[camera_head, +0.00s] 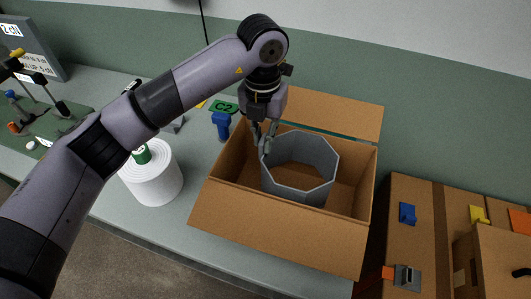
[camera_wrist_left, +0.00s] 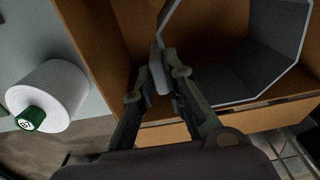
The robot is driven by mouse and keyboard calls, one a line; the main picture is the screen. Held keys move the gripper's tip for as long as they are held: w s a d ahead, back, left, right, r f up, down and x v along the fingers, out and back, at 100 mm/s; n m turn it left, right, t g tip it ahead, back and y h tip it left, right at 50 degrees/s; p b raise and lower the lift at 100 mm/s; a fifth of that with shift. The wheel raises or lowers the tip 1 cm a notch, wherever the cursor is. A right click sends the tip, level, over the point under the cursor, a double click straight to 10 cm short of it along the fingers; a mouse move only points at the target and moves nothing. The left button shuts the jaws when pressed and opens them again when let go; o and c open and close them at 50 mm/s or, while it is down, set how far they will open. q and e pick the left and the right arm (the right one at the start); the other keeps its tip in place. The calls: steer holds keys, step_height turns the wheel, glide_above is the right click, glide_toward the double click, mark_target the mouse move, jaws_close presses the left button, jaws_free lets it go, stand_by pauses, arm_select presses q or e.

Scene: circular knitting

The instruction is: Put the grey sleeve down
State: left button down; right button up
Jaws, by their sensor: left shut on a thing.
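The grey sleeve (camera_head: 297,190) is an open, many-sided ring inside the open cardboard box (camera_head: 235,218), in its middle part. I cannot tell whether it touches the box floor. My left gripper (camera_head: 264,146) reaches down into the box and is shut on the sleeve's wall at its left rim. In the left wrist view the fingers (camera_wrist_left: 165,82) pinch the wall of the sleeve (camera_wrist_left: 222,84), and the box (camera_wrist_left: 100,40) surrounds it. My right gripper does not show in either view.
A white yarn cone (camera_head: 152,180) with a green top stands left of the box on the grey table (camera_head: 205,255). More cardboard boxes (camera_head: 420,235) stand at the right.

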mark_target(263, 157)
arm_select(q)
step_height(263, 157, down, 3)
steer(key=shift+f, duration=0.1)
step_height(263, 157, down, 4)
steer(key=shift+r+p, duration=0.1)
steer(key=shift+p, duration=0.8)
steer(key=shift+f, duration=0.35)
steer(key=c, duration=1.6)
jaws_free()
steer(key=shift+c, duration=0.2)
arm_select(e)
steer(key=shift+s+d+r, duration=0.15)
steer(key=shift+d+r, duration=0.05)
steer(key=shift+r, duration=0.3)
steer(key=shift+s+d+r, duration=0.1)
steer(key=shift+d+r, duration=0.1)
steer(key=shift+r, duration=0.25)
arm_select(q)
steer(key=shift+r, duration=0.15)
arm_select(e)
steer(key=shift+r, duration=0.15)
